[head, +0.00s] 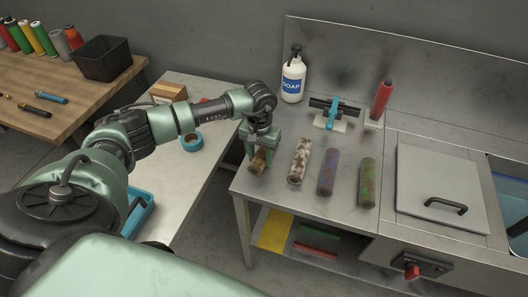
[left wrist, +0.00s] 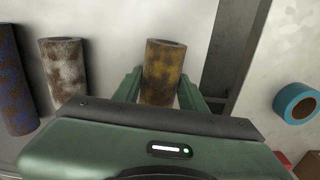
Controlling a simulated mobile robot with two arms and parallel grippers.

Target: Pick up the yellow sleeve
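The yellow sleeve (head: 258,161), a mottled yellow-brown tube, lies at the left end of the steel bench; it also shows in the left wrist view (left wrist: 164,72). My left gripper (head: 261,152) is over it, pointing down, with a finger on each side of the sleeve in the left wrist view (left wrist: 162,88). The fingers look open, with the sleeve between them; whether they touch it is hard to tell. The gripper hides part of the sleeve. My right gripper is not in view.
Right of it lie a white-brown sleeve (head: 299,161), a blue-brown sleeve (head: 328,172) and a green-brown sleeve (head: 367,183). Behind stand a soap bottle (head: 292,82), a blue-clamped fixture (head: 331,113) and a red cylinder (head: 381,101). Blue tape (head: 192,142) lies on the left table.

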